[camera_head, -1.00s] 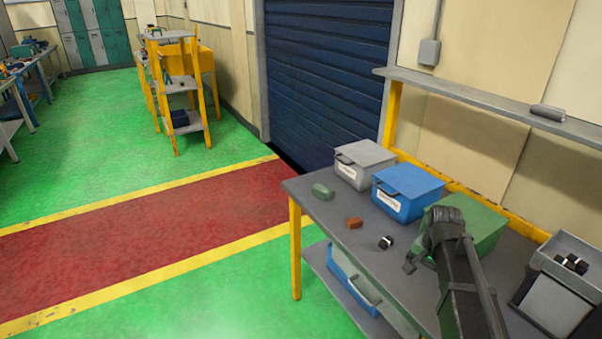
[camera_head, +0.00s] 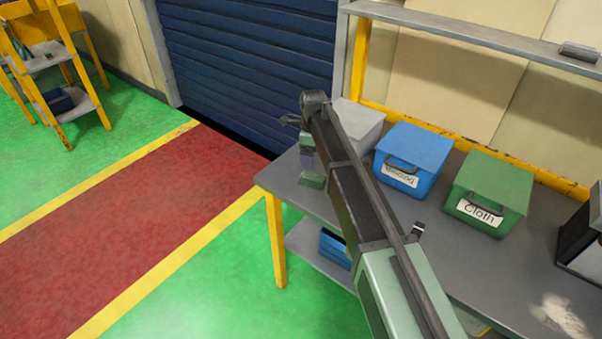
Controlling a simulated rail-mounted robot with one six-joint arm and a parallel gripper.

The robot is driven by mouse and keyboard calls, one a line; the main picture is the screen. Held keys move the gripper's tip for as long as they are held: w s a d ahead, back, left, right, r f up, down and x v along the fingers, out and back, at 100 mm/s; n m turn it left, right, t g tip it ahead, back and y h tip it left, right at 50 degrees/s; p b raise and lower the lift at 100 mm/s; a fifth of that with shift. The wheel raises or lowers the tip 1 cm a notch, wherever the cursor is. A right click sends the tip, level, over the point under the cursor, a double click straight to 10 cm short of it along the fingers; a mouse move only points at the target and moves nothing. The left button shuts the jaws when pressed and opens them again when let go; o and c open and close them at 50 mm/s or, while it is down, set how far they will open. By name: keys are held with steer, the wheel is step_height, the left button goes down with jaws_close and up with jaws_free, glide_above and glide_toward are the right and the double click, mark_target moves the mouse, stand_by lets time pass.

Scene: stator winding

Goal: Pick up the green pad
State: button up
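The green pad (camera_head: 312,180) lies on the grey workbench (camera_head: 276,179) near its left end, partly hidden by my gripper. My gripper (camera_head: 308,165) points down directly above the pad, very close to it. I cannot tell whether it touches the pad. Its fingers are too small and dark to show whether they are open or shut.
A grey box (camera_head: 362,120), a blue box (camera_head: 424,144) and a green box (camera_head: 503,178) labelled "Cloth" line the back of the bench. A small black-and-white piece (camera_head: 418,230) shows beside my arm. My arm crosses the bench and hides part of it.

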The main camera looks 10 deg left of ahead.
mark_target(312, 176)
steer(key=shift+s+d+f+m+b, duration=0.1)
steer(key=shift+d+f+m+b, duration=0.1)
steer(key=shift+f+m+b, duration=0.1)
step_height(312, 176, down, 10)
steer(key=b, duration=1)
steer(key=shift+f+b, duration=0.25)
steer(key=shift+b, duration=0.05)
steer(key=shift+r, duration=0.2)
steer(key=c, duration=1)
step_height(312, 176, up, 20)
steer(key=p, duration=2)
steer(key=shift+p, duration=0.3)
